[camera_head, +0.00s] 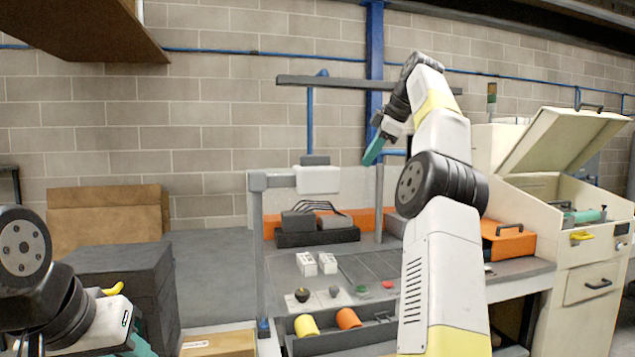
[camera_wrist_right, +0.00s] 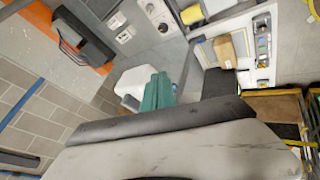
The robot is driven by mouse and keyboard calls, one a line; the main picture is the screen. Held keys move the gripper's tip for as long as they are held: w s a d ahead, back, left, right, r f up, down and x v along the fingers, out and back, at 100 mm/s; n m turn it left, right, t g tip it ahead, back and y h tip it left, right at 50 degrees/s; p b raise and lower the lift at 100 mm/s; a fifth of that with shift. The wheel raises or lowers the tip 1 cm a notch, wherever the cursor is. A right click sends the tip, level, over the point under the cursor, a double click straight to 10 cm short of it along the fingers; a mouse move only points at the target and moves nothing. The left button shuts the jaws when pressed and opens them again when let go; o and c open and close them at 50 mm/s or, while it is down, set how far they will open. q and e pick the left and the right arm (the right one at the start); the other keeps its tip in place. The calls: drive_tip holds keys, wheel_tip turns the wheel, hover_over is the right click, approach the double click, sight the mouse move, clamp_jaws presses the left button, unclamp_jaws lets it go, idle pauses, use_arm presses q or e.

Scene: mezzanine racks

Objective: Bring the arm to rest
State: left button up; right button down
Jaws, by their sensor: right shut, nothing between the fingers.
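My right arm rises through the right half of the head view and bends over at the top. Its teal-fingered right gripper (camera_head: 374,150) points down and left, in the air above the back of the workbench. The fingers are together and empty; they also show in the right wrist view (camera_wrist_right: 157,92). My left gripper (camera_head: 142,346) is at the bottom left edge, with only a bit of teal in view, so its opening is hidden.
The grey workbench (camera_head: 330,272) holds a dark bin with yellow and orange rolls (camera_head: 307,326), white boxes (camera_head: 306,264) and a black tray (camera_head: 318,237). A cream machine (camera_head: 585,285) with a raised lid stands right. A brown shelf (camera_head: 85,30) overhangs the upper left.

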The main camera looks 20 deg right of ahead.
drive_tip(key=s+a+f+m+h, duration=0.1)
drive_tip(key=s+a+m, duration=0.2)
drive_tip(key=s+a, duration=0.35)
drive_tip(key=s+a+f+m, duration=0.1)
drive_tip(key=s+a+m, duration=0.25)
drive_tip(key=a, duration=0.55)
drive_tip(key=s+a+f+m, duration=0.3)
drive_tip(key=s+f, duration=0.8)
drive_tip(key=s+a+f+m, duration=0.3)
drive_tip(key=s+f+m, duration=0.1)
drive_tip(key=s+f, duration=0.8)
drive_tip(key=shift+s, duration=0.1)
